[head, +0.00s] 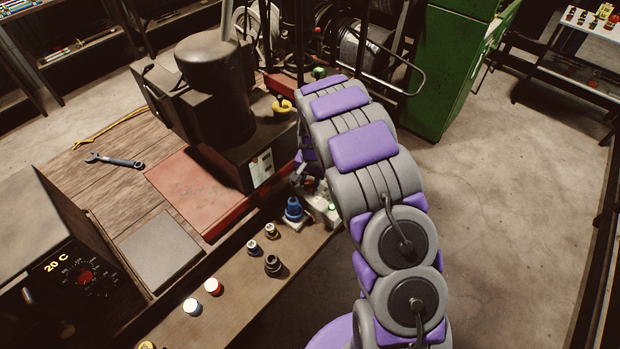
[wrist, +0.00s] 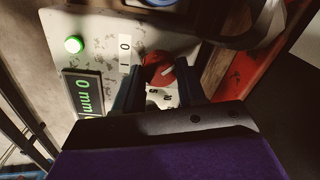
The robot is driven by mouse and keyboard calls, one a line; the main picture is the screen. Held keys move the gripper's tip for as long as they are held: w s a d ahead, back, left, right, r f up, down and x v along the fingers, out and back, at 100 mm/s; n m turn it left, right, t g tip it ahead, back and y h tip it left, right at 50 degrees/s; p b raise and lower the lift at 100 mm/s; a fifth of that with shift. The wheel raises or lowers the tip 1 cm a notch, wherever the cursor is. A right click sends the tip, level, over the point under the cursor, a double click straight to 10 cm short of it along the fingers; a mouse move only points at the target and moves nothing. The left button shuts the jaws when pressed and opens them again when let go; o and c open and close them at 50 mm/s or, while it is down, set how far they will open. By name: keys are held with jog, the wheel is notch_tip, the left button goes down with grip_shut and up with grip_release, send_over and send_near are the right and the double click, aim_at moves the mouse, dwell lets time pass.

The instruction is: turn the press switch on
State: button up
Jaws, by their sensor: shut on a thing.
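A red rotary switch (wrist: 158,68) with a white pointer mark sits on a worn pale control panel (wrist: 100,22) in the wrist view. A white label with 0 and 1 (wrist: 125,53) is left of it. My gripper (wrist: 160,82) has its two dark fingers on either side of the red knob and is shut on it. Other markings below the knob are partly hidden by the gripper. In the head view the control panel (head: 326,214) shows at the bench's right end, with the switch hidden by my arm.
A green light (wrist: 73,44) is lit and a display (wrist: 84,93) reads 0 mm. Red metal (wrist: 232,68) lies right of the panel. A dark press machine (head: 215,110) stands on the bench. A blue-topped fitting (head: 293,209) and several small fittings stand along the bench's front.

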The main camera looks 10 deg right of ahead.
aim_at(312, 184)
jog(key=shift+m, duration=0.4)
jog(key=o, duration=1.1)
jog(key=shift+a, duration=0.1)
jog(key=shift+c, duration=0.2)
notch_tip(312, 184, up, 17)
jog(key=p, duration=0.1)
jog(key=shift+s+d, duration=0.25)
jog(key=shift+d, duration=0.05)
jog(key=shift+r, duration=0.1)
